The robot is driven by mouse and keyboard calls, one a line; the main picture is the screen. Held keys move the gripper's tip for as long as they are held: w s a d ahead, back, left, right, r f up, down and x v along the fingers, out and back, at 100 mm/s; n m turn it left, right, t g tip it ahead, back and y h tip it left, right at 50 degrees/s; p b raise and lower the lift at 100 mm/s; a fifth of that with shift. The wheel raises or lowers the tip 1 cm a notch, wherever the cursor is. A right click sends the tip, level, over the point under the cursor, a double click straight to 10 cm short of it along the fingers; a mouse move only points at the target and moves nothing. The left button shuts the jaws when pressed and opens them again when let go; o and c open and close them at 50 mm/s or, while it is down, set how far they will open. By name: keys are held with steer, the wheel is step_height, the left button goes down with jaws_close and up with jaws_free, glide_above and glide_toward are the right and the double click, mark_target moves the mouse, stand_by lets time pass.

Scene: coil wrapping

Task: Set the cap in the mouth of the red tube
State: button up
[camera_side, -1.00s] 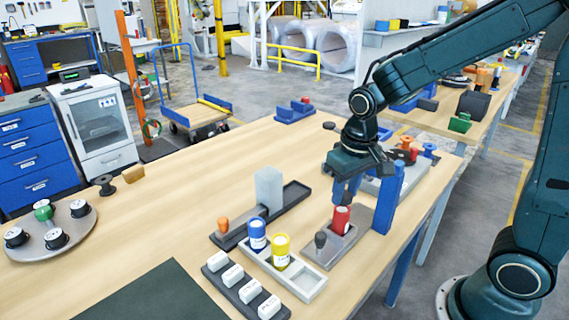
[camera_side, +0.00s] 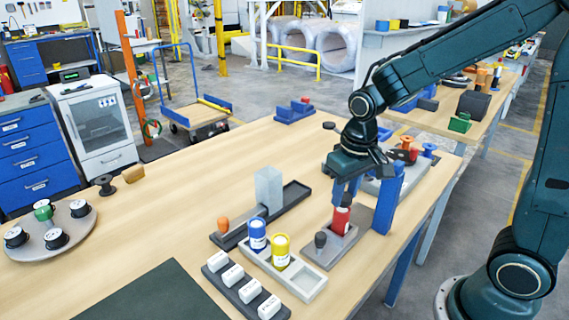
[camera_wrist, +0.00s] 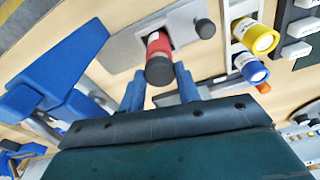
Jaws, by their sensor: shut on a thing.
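The red tube (camera_side: 341,220) stands upright on a grey plate (camera_side: 345,252); it also shows in the wrist view (camera_wrist: 158,43). My gripper (camera_side: 345,196) is directly above it, fingers pointing down. In the wrist view, my gripper (camera_wrist: 160,88) has a dark round cap (camera_wrist: 160,71) between its fingers, and it is shut on this cap. The cap lines up with the top of the red tube and hides its mouth. I cannot tell whether the cap touches the rim or how deep it sits.
A dark knob (camera_side: 320,241) stands on the same plate, close in front of the tube. A blue upright block (camera_side: 387,205) is close on the right. Blue (camera_side: 257,235) and yellow (camera_side: 281,251) tubes stand in a white tray (camera_side: 313,284).

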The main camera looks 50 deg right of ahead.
mark_target(351, 200)
steer(key=shift+f, duration=0.7)
steer(key=o, duration=1)
steer(key=shift+r, duration=0.2)
steer(key=r, duration=0.4)
steer(key=s+r, duration=0.1)
steer(key=r, duration=0.8)
steer(key=shift+s+a+r, duration=0.15)
steer(key=shift+s+r, duration=0.05)
steer(key=shift+s, duration=0.1)
steer(key=shift+s, duration=0.1)
steer(key=s+t, duration=0.1)
steer(key=s, duration=0.3)
steer(key=s+n+t, duration=0.1)
steer(key=s, duration=0.3)
steer(key=s+n+t, duration=0.1)
steer(key=s+t, duration=0.1)
steer(key=s, duration=0.2)
steer(key=shift+s+a+f, duration=0.3)
steer(key=shift+s+a, duration=0.05)
